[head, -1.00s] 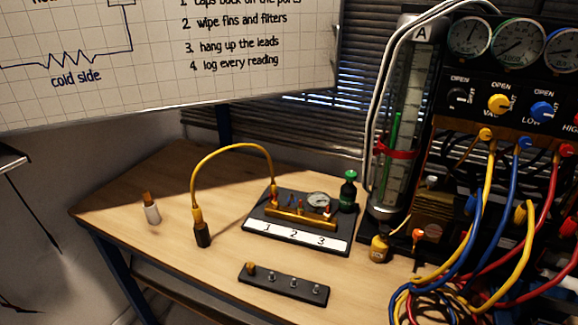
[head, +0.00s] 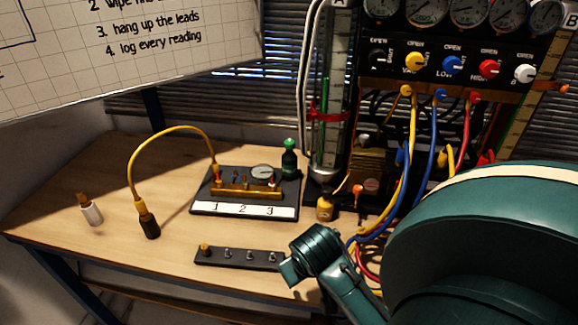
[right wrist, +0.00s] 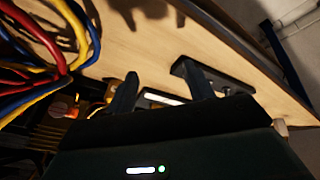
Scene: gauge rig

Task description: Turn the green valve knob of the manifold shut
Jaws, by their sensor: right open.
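The manifold panel (head: 445,88) stands at the back right in the head view. Its row of valve knobs shows a dark knob (head: 377,56), a yellow knob (head: 415,60), a blue knob (head: 452,64), a red knob (head: 489,68) and a white knob (head: 525,73). I see no clearly green knob among them. My right gripper (right wrist: 158,70) is open and empty in the right wrist view, over the bench and apart from the knobs. My right arm fills the lower right of the head view. My left gripper is out of view.
Blue, yellow and red hoses (head: 435,140) hang in front of the manifold. The bench (head: 110,185) holds a numbered board (head: 200,206), a black peg bar (head: 240,262), a green-capped bottle (head: 289,160) and a yellow looped lead (head: 165,132).

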